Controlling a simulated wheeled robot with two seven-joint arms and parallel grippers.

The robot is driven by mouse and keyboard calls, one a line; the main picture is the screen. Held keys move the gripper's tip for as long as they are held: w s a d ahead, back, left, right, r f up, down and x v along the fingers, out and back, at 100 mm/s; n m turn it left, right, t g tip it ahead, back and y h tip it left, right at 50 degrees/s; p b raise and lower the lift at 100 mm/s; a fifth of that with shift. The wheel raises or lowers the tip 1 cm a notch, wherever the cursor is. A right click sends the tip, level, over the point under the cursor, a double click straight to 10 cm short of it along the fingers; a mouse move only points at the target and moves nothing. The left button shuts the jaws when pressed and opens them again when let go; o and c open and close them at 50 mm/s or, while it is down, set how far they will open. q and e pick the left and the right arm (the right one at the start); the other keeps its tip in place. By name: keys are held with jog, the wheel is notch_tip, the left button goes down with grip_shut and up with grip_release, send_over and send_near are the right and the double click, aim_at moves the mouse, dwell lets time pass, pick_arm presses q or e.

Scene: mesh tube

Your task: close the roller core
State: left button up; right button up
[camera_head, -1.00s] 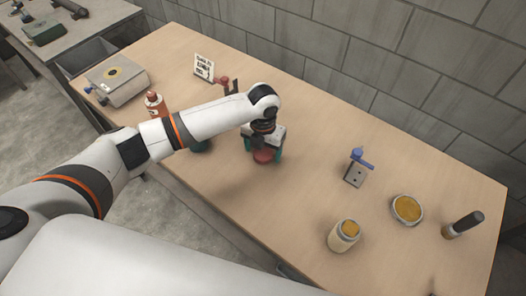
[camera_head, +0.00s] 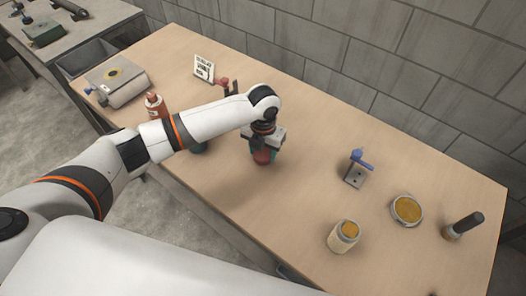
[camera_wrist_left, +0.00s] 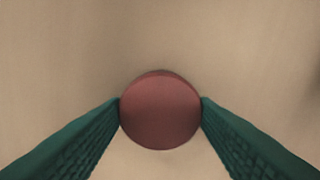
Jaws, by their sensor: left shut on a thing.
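A round, dull red piece (camera_head: 262,157) is between the green fingers of my left gripper (camera_head: 263,153), over the middle of the table. In the left wrist view the red piece (camera_wrist_left: 160,112) shows as a smooth disc with a bit of its side, and the left gripper's fingers (camera_wrist_left: 160,110) touch it on both sides. I cannot tell whether it rests on the table or is just above it. A pale cylinder with a yellow-brown top (camera_head: 343,236) stands upright near the front edge, to the right; I cannot tell if this is the roller core. My right gripper is not in view.
Right of the gripper are a grey block with a blue handle (camera_head: 355,170), a round yellow-topped dish (camera_head: 407,210) and a dark-handled tool (camera_head: 463,225). A red bottle (camera_head: 155,105), a sign (camera_head: 204,68) and a grey box (camera_head: 117,84) stand left. The wooden table (camera_head: 310,190) is clear between.

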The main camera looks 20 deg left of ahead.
aim_at(260, 156)
pick_arm(q)
notch_tip(260, 156, up, 10)
jog(key=shift+b, duration=0.45)
jog(key=s+a+r+m, duration=0.2)
jog(key=s+m, duration=0.5)
jog(key=m, duration=1)
jog(key=s+a+r+m, duration=0.2)
jog(key=s+m, duration=0.5)
jog(key=m, duration=1)
jog(key=shift+r, duration=0.2)
